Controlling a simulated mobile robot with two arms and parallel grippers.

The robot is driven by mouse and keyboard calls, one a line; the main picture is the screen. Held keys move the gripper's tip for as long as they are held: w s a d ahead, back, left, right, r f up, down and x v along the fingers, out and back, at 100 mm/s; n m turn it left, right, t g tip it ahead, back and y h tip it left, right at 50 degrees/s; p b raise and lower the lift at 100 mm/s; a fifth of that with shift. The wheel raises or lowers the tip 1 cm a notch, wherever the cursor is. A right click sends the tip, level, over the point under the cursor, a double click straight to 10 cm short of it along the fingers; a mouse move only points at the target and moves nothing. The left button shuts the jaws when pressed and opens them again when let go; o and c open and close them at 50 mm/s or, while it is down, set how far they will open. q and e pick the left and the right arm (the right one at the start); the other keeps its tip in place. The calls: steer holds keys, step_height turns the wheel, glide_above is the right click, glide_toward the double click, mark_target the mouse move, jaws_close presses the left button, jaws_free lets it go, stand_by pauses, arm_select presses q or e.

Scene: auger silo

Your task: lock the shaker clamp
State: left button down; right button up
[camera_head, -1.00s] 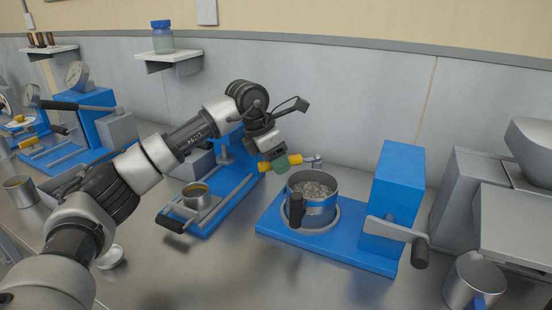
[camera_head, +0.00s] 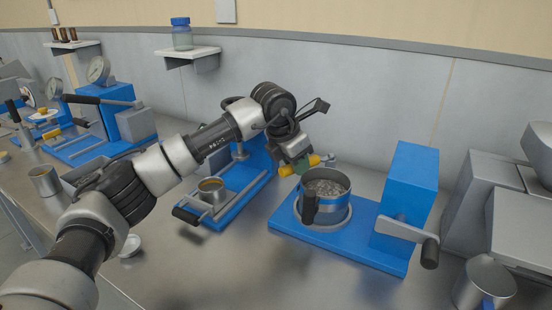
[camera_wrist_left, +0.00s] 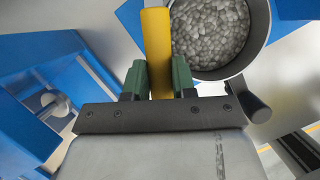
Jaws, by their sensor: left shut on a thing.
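The shaker (camera_head: 345,238) is a blue base with a blue upright housing at its right. A round metal pot (camera_head: 325,208) filled with grey pellets stands on the base. The clamp lever has a yellow grip (camera_head: 286,171) behind the pot's left side and a small metal end by the pot's rear rim. My left gripper (camera_head: 301,166) is shut on the yellow grip. In the left wrist view the grip (camera_wrist_left: 157,50) stands between the green fingers, beside the pot (camera_wrist_left: 215,35). The clamp's seat is mostly hidden by the pot and fingers. My right gripper is not in view.
A crank (camera_head: 405,230) sticks out from the shaker housing. A metal mug (camera_head: 484,284) stands front right. Left of the shaker is another blue device with a small cup (camera_head: 211,190). A small white dish (camera_head: 130,246) lies front left. Bare bench shows in front.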

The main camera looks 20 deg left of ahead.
arm_select(q)
steer(key=c, duration=0.9)
jaws_free()
steer(key=v, duration=1.1)
steer(key=shift+c, duration=0.4)
